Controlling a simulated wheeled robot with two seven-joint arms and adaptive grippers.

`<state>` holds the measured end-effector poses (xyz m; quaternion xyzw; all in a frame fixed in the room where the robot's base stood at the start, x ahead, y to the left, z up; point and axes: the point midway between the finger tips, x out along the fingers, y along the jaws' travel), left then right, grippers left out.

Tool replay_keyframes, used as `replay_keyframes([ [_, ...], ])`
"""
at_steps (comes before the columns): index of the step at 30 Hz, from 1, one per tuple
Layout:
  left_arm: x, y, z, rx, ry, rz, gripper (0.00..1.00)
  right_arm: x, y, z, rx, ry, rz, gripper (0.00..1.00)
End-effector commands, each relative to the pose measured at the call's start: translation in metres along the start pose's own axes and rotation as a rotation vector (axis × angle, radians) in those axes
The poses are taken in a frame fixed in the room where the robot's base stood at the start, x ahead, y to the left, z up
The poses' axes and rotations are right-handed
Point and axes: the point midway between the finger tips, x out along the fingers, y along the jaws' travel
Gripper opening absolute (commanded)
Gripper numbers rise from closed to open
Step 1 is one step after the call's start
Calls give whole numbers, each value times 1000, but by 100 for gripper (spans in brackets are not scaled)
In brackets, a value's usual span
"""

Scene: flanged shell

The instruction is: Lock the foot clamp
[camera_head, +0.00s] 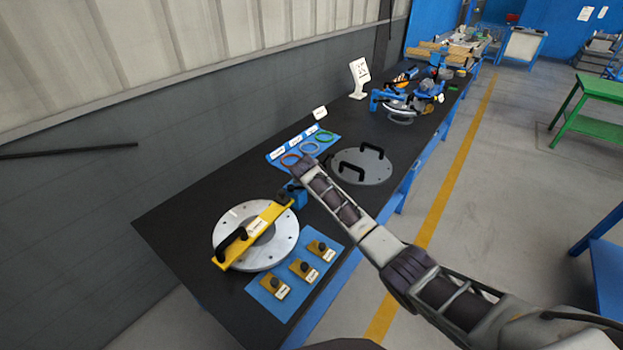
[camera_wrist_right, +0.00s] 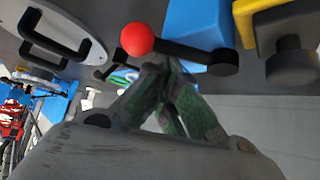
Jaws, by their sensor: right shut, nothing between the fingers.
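The foot clamp appears to be the blue block (camera_head: 297,195) at the far end of the yellow bar, partly hidden by my right arm. In the right wrist view the blue block (camera_wrist_right: 198,28) has a black lever (camera_wrist_right: 185,50) ending in a red ball knob (camera_wrist_right: 137,39). My right gripper (camera_wrist_right: 163,66) is shut and empty. Its fingertips are close to the lever, just beside the knob; I cannot tell if they touch. The yellow bar (camera_head: 239,250) lies across the pale round flange (camera_head: 226,222). My left gripper is not in view.
A blue mat (camera_head: 327,275) with several yellow blocks with black knobs lies in front of the flange. A grey round plate (camera_head: 377,170) with black handles lies beyond my right arm. Coloured rings (camera_head: 309,148) lie on a blue mat behind. Bare black bench (camera_head: 180,215) is left.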

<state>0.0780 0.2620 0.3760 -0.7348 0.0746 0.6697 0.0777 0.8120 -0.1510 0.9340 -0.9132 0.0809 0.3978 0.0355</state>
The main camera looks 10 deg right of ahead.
Motion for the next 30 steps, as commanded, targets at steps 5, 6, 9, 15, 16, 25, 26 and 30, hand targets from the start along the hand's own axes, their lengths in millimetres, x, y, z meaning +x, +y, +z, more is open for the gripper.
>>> replay_keyframes([
  [5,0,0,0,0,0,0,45,-3,-10,5,60,-3,55,0],
  [6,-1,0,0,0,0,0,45,-4,-10,6,76,-4,71,0],
  [9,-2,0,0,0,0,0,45,-7,-12,8,119,-3,110,0],
  [15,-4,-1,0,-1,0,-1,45,-11,-12,12,201,-3,186,0],
  [16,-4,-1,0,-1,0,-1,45,-12,-11,12,211,-2,196,0],
  [25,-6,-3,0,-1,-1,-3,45,-15,-10,16,206,-1,193,0],
  [26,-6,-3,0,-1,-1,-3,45,-16,-10,17,206,-1,192,0],
  [30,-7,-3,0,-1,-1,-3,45,-16,-11,17,206,0,192,0],
])
